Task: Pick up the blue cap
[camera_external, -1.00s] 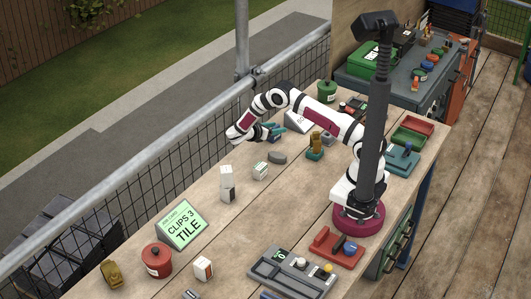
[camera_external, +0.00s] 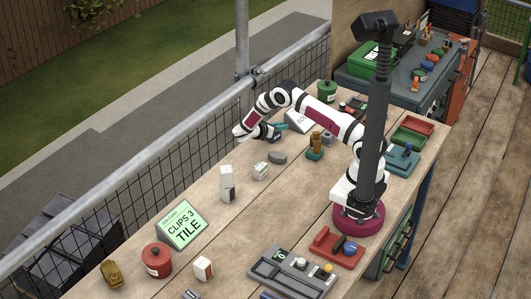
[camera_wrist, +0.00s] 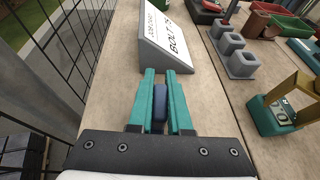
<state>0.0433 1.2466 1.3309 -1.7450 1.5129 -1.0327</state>
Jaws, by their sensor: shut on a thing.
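The blue cap (camera_wrist: 158,105) is dark blue and sits between the two teal fingers of my gripper (camera_wrist: 161,95) in the wrist view. My gripper is shut on it. The fingers cover its sides, so only a narrow strip shows. In the external view my gripper (camera_external: 280,128) is on the far side of the bench, near the railing. The cap is too small there to make out clearly.
A white job card wedge (camera_wrist: 165,38) stands just beyond the fingertips. Grey blocks (camera_wrist: 232,52) and a teal-based stand (camera_wrist: 275,115) are to the right. The mesh railing (camera_wrist: 75,50) runs along the left. A green card (camera_external: 182,224) stands nearer on the bench.

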